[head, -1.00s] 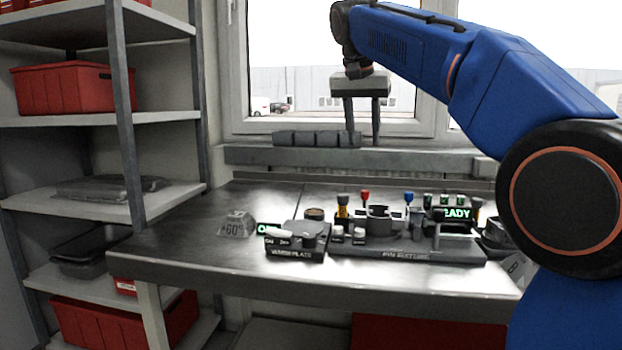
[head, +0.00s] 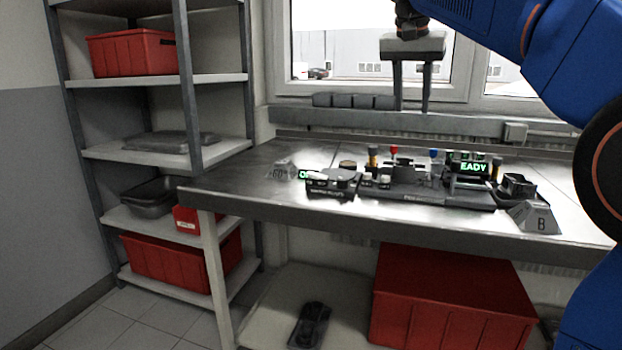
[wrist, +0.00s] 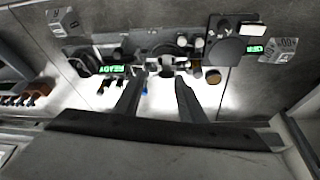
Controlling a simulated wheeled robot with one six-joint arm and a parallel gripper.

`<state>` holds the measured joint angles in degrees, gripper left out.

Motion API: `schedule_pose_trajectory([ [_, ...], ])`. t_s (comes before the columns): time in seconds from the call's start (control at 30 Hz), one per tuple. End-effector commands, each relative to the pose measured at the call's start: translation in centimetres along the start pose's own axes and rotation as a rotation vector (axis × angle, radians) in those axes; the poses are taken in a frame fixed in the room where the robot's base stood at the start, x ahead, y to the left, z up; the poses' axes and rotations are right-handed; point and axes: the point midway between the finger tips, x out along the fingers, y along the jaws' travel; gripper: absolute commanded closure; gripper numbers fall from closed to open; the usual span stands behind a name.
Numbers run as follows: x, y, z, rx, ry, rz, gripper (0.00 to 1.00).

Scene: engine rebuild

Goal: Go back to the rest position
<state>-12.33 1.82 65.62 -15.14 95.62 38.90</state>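My gripper (head: 412,88) hangs from my blue arm above the back of the workbench, in front of the window. Its two fingers point down and stand apart with nothing between them. In the wrist view my gripper (wrist: 158,100) also shows open and empty over the bench. Below it on the bench is the dark fixture (head: 430,198) with a green lit display (head: 473,168), pins with coloured tops and small metal parts. A warm plate (head: 333,188) stands to its left.
The workbench (head: 240,190) has bare room at its left end. A grey block marked B (head: 541,219) stands at its right front. A shelf rack with red bins (head: 130,53) stands at left. A large red box (head: 450,305) and a dark part (head: 311,324) lie below the bench.

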Motion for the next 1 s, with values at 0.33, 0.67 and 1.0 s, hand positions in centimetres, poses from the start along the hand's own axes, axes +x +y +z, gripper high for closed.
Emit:
schedule_pose_trajectory([
  [0.33,1.2,2.3,2.5,-0.056,-0.004,-0.018,0.63],
  [0.67,4.2,6.8,8.1,-0.158,-0.010,-0.055,0.63],
  [1.0,10.7,13.0,18.3,-0.297,-0.010,-0.114,0.63],
])
